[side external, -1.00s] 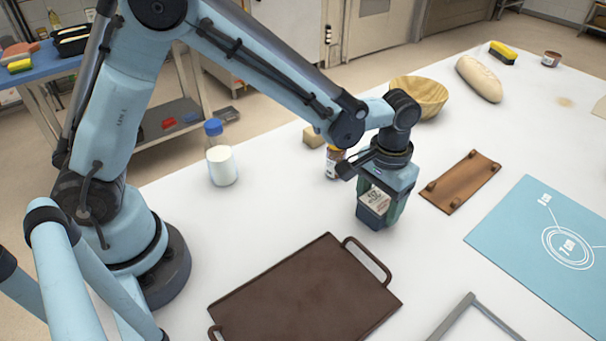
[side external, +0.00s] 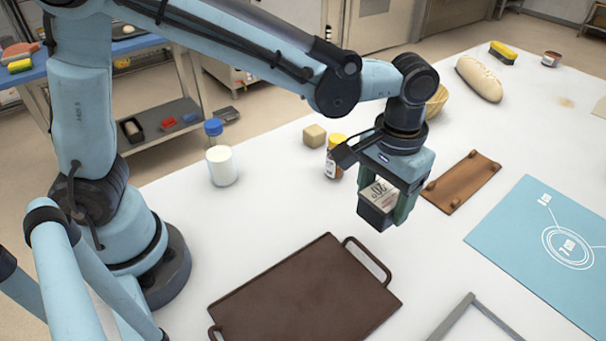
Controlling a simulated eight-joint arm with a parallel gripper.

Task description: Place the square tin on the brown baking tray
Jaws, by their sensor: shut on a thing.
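The square tin (side external: 377,204) is dark with a pale printed label. My gripper (side external: 392,205) is shut on it and holds it above the white table, right of and behind the brown baking tray. The fingers hide part of its sides. The brown baking tray (side external: 300,295) lies flat and empty at the front middle, with a loop handle at each end.
Behind the gripper stand a yellow-capped jar (side external: 334,160), a beige block (side external: 314,136) and a wooden bowl (side external: 437,100). A blue-capped bottle (side external: 221,165) stands left. A small wooden board (side external: 461,182) and a blue mat (side external: 545,250) lie right. A grey frame (side external: 475,315) is in front.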

